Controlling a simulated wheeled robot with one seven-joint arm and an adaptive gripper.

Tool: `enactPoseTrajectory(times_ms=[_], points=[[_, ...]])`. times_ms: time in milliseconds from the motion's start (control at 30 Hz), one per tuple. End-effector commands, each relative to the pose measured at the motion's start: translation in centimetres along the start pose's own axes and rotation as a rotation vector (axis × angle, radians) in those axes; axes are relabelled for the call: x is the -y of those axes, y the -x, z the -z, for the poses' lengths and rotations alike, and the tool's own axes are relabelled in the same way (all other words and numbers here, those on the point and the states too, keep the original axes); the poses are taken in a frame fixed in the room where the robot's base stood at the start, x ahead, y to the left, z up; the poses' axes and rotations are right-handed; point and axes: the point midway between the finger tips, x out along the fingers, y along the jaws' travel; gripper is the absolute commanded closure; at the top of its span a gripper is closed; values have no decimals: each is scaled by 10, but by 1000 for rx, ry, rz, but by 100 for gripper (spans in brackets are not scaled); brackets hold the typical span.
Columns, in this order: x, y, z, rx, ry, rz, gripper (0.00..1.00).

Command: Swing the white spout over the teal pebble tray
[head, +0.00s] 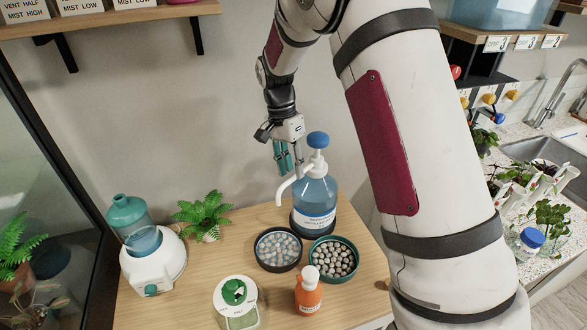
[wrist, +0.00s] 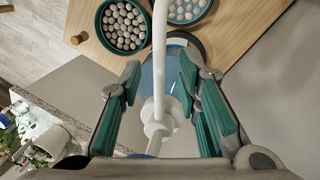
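The white spout (head: 288,187) curves left and down from the pump head of a blue bottle (head: 317,195) with a blue knob (head: 318,140). In the wrist view the spout (wrist: 160,60) runs up between the two trays in the picture and leaves at the top edge. The teal pebble tray (head: 354,272) holds grey pebbles in front of the bottle; it also shows at upper left in the wrist view (wrist: 101,40). My gripper (head: 284,160) is beside the pump head. In the wrist view its teal fingers (wrist: 158,85) are apart, with the spout between them and gaps on both sides.
A black tray (head: 262,263) of pale bluish pebbles stands left of the teal tray. An orange bottle (head: 308,293), a green-topped jar (head: 236,301), a fern (head: 203,213) and a white-and-teal humidifier (head: 150,258) share the wooden table (head: 185,297). The wall is close behind.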

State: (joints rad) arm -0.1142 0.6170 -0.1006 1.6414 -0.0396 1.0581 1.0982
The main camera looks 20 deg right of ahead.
Motion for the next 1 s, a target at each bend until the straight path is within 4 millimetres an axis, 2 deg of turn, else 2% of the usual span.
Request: enactPoseTrajectory(times_ms=[133,433,467,567,600,1000], points=[[-1,-10,0,1,0,-2,69],[0,-12,0,0,0,-1,69],[0,-12,0,0,0,-1,74],[0,-12,0,0,0,-1,96],[0,-12,0,0,0,-1,100],[-3,-12,0,-4,24,-1,100]])
